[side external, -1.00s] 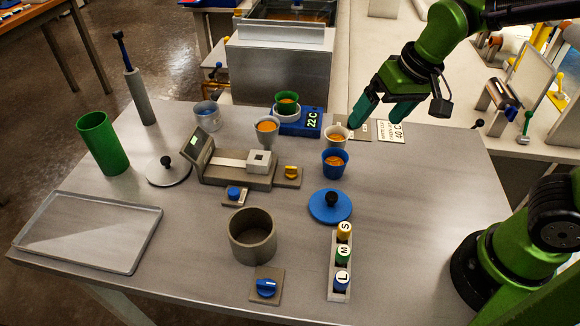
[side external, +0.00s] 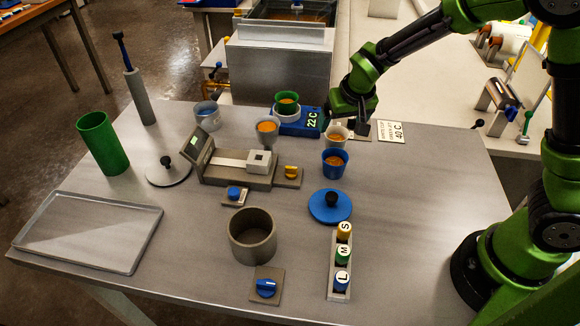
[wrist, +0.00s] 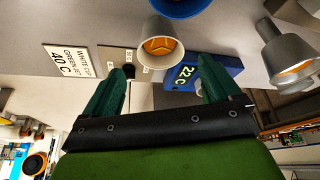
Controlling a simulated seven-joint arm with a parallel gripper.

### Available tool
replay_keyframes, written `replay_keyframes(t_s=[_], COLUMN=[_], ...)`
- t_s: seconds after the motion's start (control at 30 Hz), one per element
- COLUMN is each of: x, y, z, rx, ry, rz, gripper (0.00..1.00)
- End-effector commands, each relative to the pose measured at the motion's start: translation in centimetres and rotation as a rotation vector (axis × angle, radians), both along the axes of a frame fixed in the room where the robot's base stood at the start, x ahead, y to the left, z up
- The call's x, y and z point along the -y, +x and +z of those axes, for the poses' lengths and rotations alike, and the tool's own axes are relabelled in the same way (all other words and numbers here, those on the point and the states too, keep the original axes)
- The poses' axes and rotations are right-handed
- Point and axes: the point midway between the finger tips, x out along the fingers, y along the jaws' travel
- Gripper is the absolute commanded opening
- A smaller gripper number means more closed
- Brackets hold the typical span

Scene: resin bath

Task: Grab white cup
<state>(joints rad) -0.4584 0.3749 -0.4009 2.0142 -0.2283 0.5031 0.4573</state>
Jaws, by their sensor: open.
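The white cup (side external: 336,137) stands upright on the table with orange contents, just behind the blue cup (side external: 335,161). My gripper (side external: 347,114) is low behind the white cup, and its fingertips are mostly hidden in the side view. In the wrist view my gripper (wrist: 163,68) is open, with green fingers spread apart. The white cup (wrist: 158,60) shows between and just beyond the fingertips, with nothing held. I cannot tell whether a finger touches it.
A blue device reading 22 C (side external: 300,126) with a green cup (side external: 287,103) sits close left of my gripper. A grey cup (side external: 267,130) stands farther left. A 40 C sign (side external: 390,132) lies right. The table's right front is clear.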

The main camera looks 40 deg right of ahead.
Motion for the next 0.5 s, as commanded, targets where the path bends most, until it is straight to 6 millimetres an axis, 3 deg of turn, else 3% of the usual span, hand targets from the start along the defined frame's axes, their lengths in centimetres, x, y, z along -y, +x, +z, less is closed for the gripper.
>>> replay_keyframes(t_s=[0.23, 0.5], x=[0.2, 0.7], y=[0.6, 1.8], z=[-1.8, -5.4], rx=[-0.002, -0.002], ry=[0.000, -0.001], rz=[0.000, -0.002], gripper=[0.91, 0.91])
